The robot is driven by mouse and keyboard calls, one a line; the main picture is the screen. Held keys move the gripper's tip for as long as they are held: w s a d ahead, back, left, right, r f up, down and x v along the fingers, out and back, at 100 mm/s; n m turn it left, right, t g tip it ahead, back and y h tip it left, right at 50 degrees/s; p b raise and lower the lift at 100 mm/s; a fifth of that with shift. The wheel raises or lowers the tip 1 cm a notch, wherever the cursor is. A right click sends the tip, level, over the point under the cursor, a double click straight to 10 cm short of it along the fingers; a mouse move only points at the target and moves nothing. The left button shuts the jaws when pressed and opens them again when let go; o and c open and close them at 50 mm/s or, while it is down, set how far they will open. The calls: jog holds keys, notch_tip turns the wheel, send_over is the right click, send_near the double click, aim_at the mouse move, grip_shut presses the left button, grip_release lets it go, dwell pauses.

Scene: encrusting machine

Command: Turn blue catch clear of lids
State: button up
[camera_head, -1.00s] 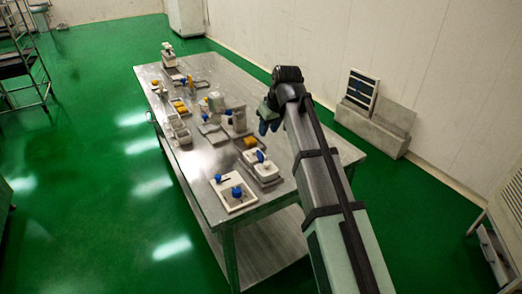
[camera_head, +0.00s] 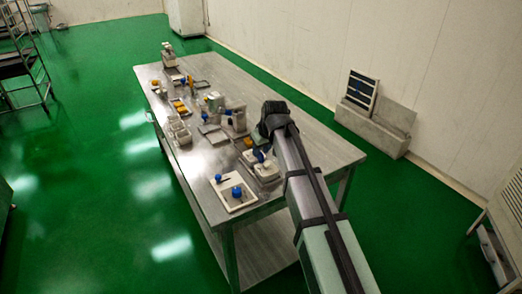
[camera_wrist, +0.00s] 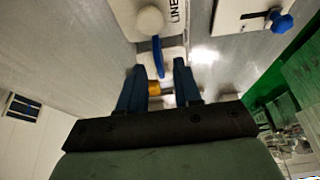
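The blue catch (camera_wrist: 158,56) shows in the wrist view as a thin upright blue bar beside a white round knob (camera_wrist: 150,20) on a white unit marked "LINE". In the head view the blue catch (camera_head: 258,155) lies on the pale unit (camera_head: 266,173) near the table's front. My gripper (camera_wrist: 159,66) is open, its two blue fingers apart. The catch's lower end shows between the fingertips in the wrist view; I cannot tell how far beyond them it lies, and no grip shows. The lids are hard to make out.
A white panel with a blue knob (camera_head: 236,191) stands left of the unit; the knob (camera_wrist: 282,22) also shows in the wrist view. Several trays and small devices line the table's left side. The table's right side (camera_head: 300,140) is mostly clear.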

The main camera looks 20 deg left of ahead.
jog(key=shift+a+f, duration=0.1)
jog(key=shift+f, duration=0.2)
grip_shut()
dwell(0.4)
